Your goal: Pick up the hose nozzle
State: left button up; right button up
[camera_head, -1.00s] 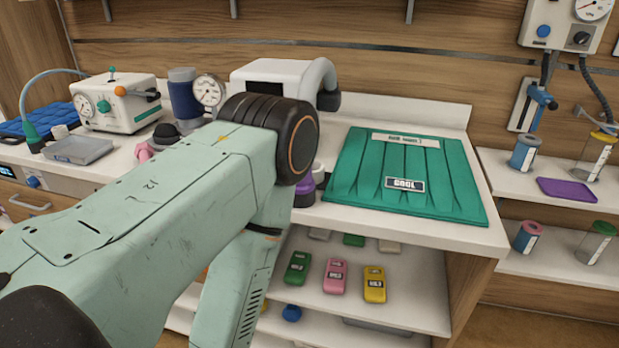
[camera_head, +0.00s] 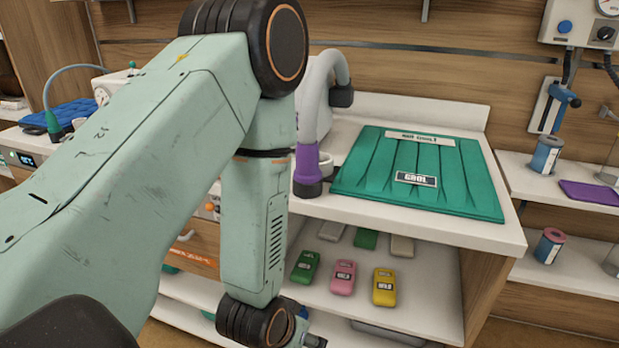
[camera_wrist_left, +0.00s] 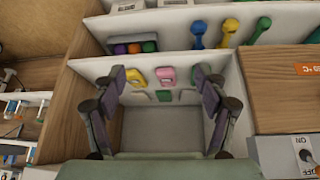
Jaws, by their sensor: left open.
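The hose nozzle appears to be the purple end piece with a dark tip (camera_head: 307,172) on a thick grey hose (camera_head: 318,100). It stands about upright on the counter, left of the green ribbed pad, and my left arm is close in front of its left side. I cannot make it out in the left wrist view. My left gripper (camera_wrist_left: 160,76) is open and empty in that view, its fingers spread in front of the shelves under the counter. In the head view the wrist is low, below and left of the nozzle, and the fingers are mostly out of frame. My right gripper is not in view.
The green pad (camera_head: 415,178) covers much of the white counter (camera_head: 450,232). Green (camera_head: 305,267), pink (camera_head: 342,277) and yellow (camera_head: 384,287) devices lie on the shelf below. Side shelves on the right hold a blue-grey container (camera_head: 546,155) and a purple tray (camera_head: 592,193).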

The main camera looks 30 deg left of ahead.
pick_arm(q)
jog(key=w+a+r+n+t+y+b, duration=0.1)
jog(key=w+a+r+t+b, duration=0.2)
jog(key=w+r+t, duration=0.5)
jog(key=n+t+y, duration=0.2)
jog(key=t+y, duration=0.1)
jog(key=y, duration=0.2)
send_near(305, 172)
jog(key=x, duration=0.5)
jog(key=shift+d+f+b, duration=0.2)
jog(key=shift+f+b, duration=0.1)
jog(key=shift+b, duration=0.1)
jog(key=shift+w+a+r, duration=0.15)
jog(key=shift+w+a, duration=0.05)
jog(key=shift+w, duration=0.35)
jog(key=b+x, duration=0.1)
jog(key=x, duration=0.4)
jog(key=shift+w+a, duration=0.1)
jog(key=shift+a, duration=0.2)
jog(key=shift+w+a+r, duration=0.15)
jog(key=shift+w, duration=0.4)
jog(key=shift+c, duration=0.3)
jog(key=shift+s, duration=0.1)
jog(key=c, duration=1.2)
